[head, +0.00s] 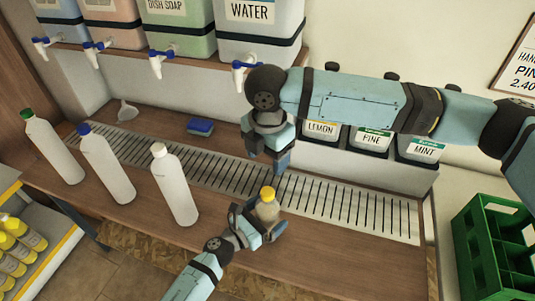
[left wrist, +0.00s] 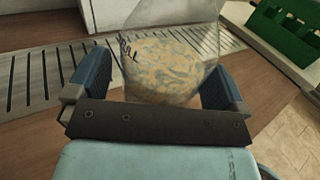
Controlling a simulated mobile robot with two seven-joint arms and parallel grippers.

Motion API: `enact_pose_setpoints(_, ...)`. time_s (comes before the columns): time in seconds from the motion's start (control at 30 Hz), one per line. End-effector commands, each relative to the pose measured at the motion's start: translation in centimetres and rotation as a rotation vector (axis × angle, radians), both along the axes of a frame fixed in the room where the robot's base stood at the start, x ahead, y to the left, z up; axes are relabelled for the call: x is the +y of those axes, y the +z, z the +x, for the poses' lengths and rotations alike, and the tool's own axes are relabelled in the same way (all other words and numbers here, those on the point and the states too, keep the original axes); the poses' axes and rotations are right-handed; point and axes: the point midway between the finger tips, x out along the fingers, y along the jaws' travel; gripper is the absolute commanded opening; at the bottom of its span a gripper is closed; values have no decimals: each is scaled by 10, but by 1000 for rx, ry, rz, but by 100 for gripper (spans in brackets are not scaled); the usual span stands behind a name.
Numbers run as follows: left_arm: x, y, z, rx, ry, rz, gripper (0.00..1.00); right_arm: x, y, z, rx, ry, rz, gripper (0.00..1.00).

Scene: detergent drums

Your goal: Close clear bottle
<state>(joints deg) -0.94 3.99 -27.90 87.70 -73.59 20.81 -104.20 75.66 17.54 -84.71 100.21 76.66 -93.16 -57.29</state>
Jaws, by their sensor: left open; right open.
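A small clear bottle (head: 267,210) with a yellow cap on top (head: 267,193) stands upright on the wooden counter, at the front edge of the drain grate. My left gripper (head: 258,222) is low beside it, with its open fingers on either side of the bottle. In the left wrist view the see-through bottle (left wrist: 170,72) sits between the two blue fingers; its top is out of that view. Whether the fingers touch it, I cannot tell. My right gripper (head: 270,158) is open and empty, pointing down above and just behind the cap. How tightly the cap sits is not visible.
White bottles with green (head: 52,150), blue (head: 106,165) and white caps (head: 175,187) stand to the left. Drums with taps, including the WATER drum (head: 260,35), sit on a shelf above. A blue sponge (head: 200,126) lies behind the grate; a green crate (head: 495,245) is at right.

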Motion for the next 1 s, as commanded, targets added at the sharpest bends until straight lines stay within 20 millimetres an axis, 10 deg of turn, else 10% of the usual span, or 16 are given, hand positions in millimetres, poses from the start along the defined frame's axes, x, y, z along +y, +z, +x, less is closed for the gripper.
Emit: enact_pose_setpoints(1.0, 103, 0, -93, 1, 0, -1, 99, 0, -22, 0, 0, 0, 0, 64)
